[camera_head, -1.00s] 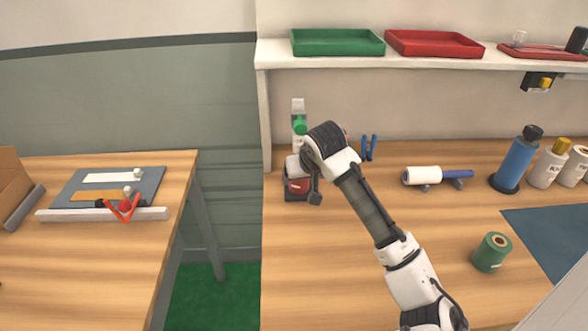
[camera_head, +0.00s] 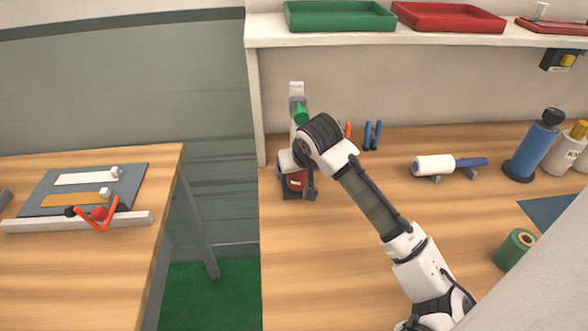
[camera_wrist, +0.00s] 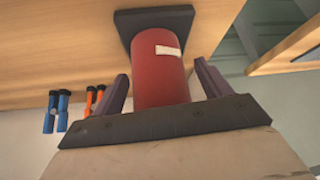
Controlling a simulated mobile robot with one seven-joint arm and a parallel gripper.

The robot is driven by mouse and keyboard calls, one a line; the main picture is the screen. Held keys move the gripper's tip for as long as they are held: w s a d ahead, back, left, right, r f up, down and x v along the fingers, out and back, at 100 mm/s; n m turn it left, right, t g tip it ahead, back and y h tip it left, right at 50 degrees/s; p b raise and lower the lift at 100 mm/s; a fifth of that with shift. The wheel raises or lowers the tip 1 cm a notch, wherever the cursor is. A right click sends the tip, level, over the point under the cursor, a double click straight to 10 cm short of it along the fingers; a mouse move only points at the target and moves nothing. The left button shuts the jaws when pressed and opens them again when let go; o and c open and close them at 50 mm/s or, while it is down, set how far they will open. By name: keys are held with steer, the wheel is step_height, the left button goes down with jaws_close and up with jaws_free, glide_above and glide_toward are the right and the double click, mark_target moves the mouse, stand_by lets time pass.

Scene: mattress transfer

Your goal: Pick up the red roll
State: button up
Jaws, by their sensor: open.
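The red roll (camera_head: 297,181) stands at the back left of the wooden workbench, partly hidden behind my wrist and gripper in the head view. In the wrist view the red roll (camera_wrist: 160,65) has a white label and stands on a dark square base (camera_wrist: 125,22). My gripper (camera_wrist: 163,87) is open, with one finger on each side of the roll. A gap shows between the roll and each finger. It is not clear whether the palm touches the roll.
A green-topped item (camera_head: 300,112) stands just behind the roll. Blue-handled pliers (camera_head: 372,135) and a white roller (camera_head: 434,165) are to the right. A shelf (camera_head: 430,38) with a green tray (camera_head: 340,16) and a red tray (camera_head: 450,17) runs above. Left of the bench is a gap, then another table (camera_head: 90,270).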

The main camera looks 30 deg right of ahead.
steer(key=c, duration=1.3)
steer(key=shift+r, duration=0.1)
